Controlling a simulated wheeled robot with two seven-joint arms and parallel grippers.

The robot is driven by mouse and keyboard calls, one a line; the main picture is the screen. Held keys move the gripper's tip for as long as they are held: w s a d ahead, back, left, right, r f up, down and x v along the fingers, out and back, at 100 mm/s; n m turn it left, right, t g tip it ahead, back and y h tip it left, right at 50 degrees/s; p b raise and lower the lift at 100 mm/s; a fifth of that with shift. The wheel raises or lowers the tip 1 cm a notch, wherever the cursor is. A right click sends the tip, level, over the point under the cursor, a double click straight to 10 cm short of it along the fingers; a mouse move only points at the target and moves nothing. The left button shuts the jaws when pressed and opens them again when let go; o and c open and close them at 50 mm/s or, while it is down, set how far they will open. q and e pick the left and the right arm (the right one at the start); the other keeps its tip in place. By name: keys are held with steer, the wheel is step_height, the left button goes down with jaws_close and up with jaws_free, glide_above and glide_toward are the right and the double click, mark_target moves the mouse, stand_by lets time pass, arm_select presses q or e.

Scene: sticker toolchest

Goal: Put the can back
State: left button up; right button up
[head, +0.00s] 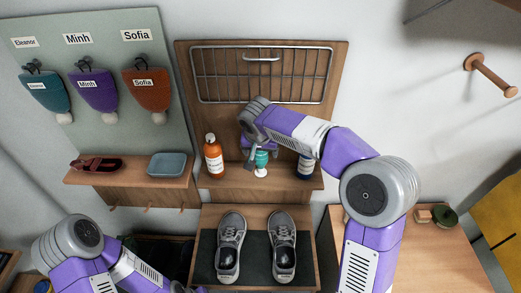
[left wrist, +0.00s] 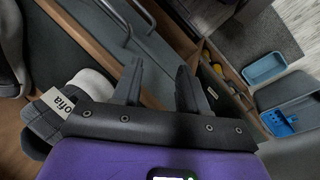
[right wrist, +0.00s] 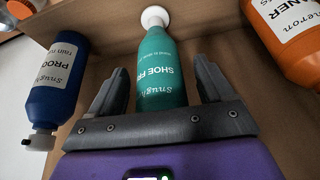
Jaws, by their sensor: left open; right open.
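The can is teal with a white end. In the right wrist view the can (right wrist: 162,85) lies between the spread fingers of my right gripper (right wrist: 160,85), its white end away from the gripper. In the head view the can (head: 261,158) is at the middle of the wooden shelf (head: 222,184), white end lower in the picture, partly hidden by my right gripper (head: 258,145). The fingers stand open beside it; I cannot tell whether they touch it. My left gripper (left wrist: 160,85) is open and empty, beside a shoe (left wrist: 75,105) tagged Sofia.
An orange bottle (head: 213,158) stands left of the can, and a blue bottle (head: 305,168) right of it. A wire basket (head: 262,75) hangs above. Grey shoes (head: 231,245) rest on a dark mat below. A wooden peg (head: 490,74) projects at right.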

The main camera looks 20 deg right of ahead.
steer(key=shift+r+p, duration=0.55)
steer(key=shift+r, duration=0.05)
steer(key=v, duration=1.2)
steer(key=shift+p, duration=0.3)
